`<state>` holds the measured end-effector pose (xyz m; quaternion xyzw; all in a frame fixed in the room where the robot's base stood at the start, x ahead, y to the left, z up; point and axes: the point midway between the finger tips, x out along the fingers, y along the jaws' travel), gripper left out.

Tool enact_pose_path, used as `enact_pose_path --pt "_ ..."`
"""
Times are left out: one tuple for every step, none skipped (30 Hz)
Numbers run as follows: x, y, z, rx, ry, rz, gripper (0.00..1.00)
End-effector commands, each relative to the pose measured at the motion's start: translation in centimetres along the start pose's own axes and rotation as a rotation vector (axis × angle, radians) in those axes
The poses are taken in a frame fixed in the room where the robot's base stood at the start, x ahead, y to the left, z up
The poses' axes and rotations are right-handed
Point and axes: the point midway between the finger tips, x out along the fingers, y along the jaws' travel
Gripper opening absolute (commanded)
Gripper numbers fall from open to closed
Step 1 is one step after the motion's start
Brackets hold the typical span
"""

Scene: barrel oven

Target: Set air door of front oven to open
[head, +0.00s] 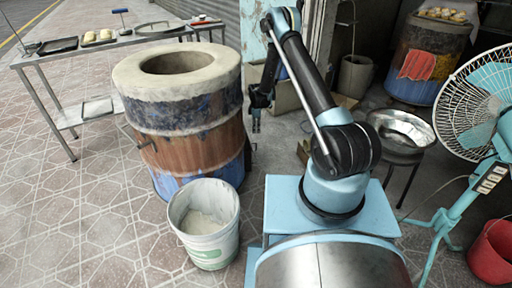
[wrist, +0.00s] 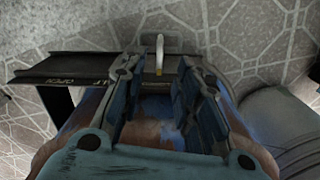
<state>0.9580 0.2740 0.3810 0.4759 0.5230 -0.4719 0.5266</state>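The front oven (head: 190,120) is a banded barrel with a round open top, standing left of my arm. Its blue and brown side also shows low in the wrist view (wrist: 60,145). A dark strip (wrist: 90,66) with faint lettering, which appears to include "OPEN", runs across beyond my fingers; it looks like the air door's slide. A thin pale upright handle (wrist: 159,50) stands at this strip, between and just beyond my fingertips. My gripper (wrist: 158,72) is open, one finger each side of the handle line; contact is not visible. In the head view my gripper (head: 256,112) hangs at the oven's right side.
A white bucket (head: 208,250) stands in front of the oven. A metal table (head: 60,62) with trays is behind left. A second barrel oven (head: 428,60), a metal bowl (head: 402,130), a fan (head: 490,110) and a red bucket (head: 492,252) are right. Tiled floor at left is clear.

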Motion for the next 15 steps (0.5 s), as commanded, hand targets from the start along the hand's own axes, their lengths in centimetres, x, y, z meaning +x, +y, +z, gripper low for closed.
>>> enact_pose_path --pt "0.8 0.1 0.0 0.0 0.0 0.0 0.3" --pt "1.2 0.1 0.0 0.0 0.0 0.0 0.3" --pt "1.9 0.1 0.0 0.0 0.0 0.0 0.3" --pt "2.3 0.0 0.0 0.0 0.0 0.0 0.3" --pt "2.7 0.0 0.0 0.001 0.0 0.0 0.3" --pt "3.3 0.0 0.0 0.001 0.0 0.0 0.3" --pt "3.8 0.0 0.0 0.001 0.0 0.0 0.3" --pt "4.2 0.0 0.0 0.001 0.0 0.0 0.3" --pt "4.8 0.1 0.0 0.001 0.0 0.0 0.3" --pt "5.2 0.1 0.0 0.001 0.0 0.0 0.3" --pt "5.7 0.0 0.0 0.001 0.0 0.0 0.3" --pt "6.2 0.0 0.0 0.001 0.0 0.0 0.3" --pt "6.7 0.0 0.0 0.001 0.0 0.0 0.3" --pt "7.1 0.0 0.0 0.001 0.0 0.0 0.3" --pt "7.7 0.0 0.0 0.001 0.0 0.0 0.3"
